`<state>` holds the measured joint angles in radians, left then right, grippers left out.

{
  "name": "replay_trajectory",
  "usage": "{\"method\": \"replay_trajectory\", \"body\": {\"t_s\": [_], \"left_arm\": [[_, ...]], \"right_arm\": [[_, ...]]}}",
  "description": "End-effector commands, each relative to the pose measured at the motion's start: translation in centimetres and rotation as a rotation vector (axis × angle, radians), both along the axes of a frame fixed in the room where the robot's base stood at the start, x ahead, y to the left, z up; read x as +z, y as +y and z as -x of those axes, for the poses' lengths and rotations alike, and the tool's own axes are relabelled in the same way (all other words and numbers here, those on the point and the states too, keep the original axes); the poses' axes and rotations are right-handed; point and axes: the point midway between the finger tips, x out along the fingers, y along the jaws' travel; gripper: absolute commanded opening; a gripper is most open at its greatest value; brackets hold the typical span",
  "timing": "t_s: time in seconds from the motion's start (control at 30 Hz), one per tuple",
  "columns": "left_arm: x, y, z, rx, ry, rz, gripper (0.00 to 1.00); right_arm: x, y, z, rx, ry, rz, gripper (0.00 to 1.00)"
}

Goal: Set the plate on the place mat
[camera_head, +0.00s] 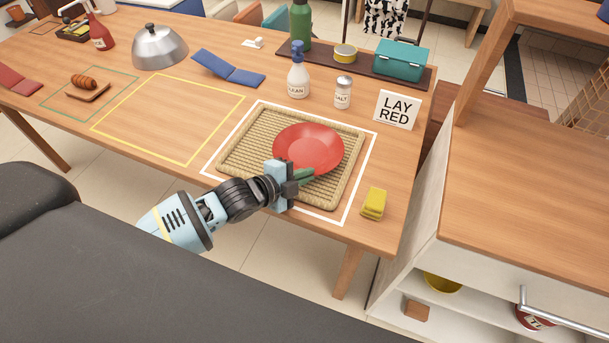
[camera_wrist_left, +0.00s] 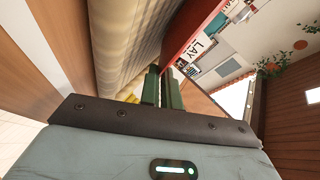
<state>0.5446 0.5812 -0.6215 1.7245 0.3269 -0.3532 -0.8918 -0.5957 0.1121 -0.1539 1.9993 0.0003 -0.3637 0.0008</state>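The red plate (camera_head: 308,144) is over the woven tan place mat (camera_head: 240,138), inside a white outline on the table. Whether it rests on the mat or hovers just above it I cannot tell. My left gripper (camera_head: 304,175) is at the plate's near rim. In the left wrist view, the green fingertips (camera_wrist_left: 163,84) are close together, with the red plate edge (camera_wrist_left: 192,32) running down between them. The place mat (camera_wrist_left: 135,45) lies just left of the plate there. My right gripper is not in view.
A yellow sponge (camera_head: 374,204) lies right of the mat. A "LAY RED" sign (camera_head: 397,110), salt shaker (camera_head: 343,93) and spray bottle (camera_head: 298,75) stand behind it. A blue folded cloth (camera_head: 228,69) lies behind the empty yellow outline (camera_head: 170,118). A wooden-topped cabinet (camera_head: 535,180) stands at right.

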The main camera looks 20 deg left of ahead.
Motion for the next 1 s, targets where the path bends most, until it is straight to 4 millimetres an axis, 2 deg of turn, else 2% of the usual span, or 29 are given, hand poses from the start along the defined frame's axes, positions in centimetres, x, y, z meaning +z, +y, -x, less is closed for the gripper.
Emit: {"method": "replay_trajectory", "body": {"t_s": [0.47, 0.5, 0.57, 0.9, 1.0], "left_arm": [[-0.7, 0.0, 0.0, 0.0, -0.003, 0.001, 0.0], [-0.8, 0.0, 0.0, 0.0, -0.001, 0.0, 0.08], [-0.7, 0.0, 0.0, 0.0, -0.001, 0.0, 0.13], [-0.2, 0.0, 0.0, 0.0, -0.002, 0.0, 0.13], [0.0, 0.5, 0.9, 0.0, 0.0, -0.002, 0.13]], "right_arm": [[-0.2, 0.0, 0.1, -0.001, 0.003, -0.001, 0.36], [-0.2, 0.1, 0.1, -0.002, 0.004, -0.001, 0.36], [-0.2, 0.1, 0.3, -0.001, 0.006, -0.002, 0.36], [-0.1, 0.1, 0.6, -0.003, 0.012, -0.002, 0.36], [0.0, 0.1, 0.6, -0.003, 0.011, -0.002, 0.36]]}}
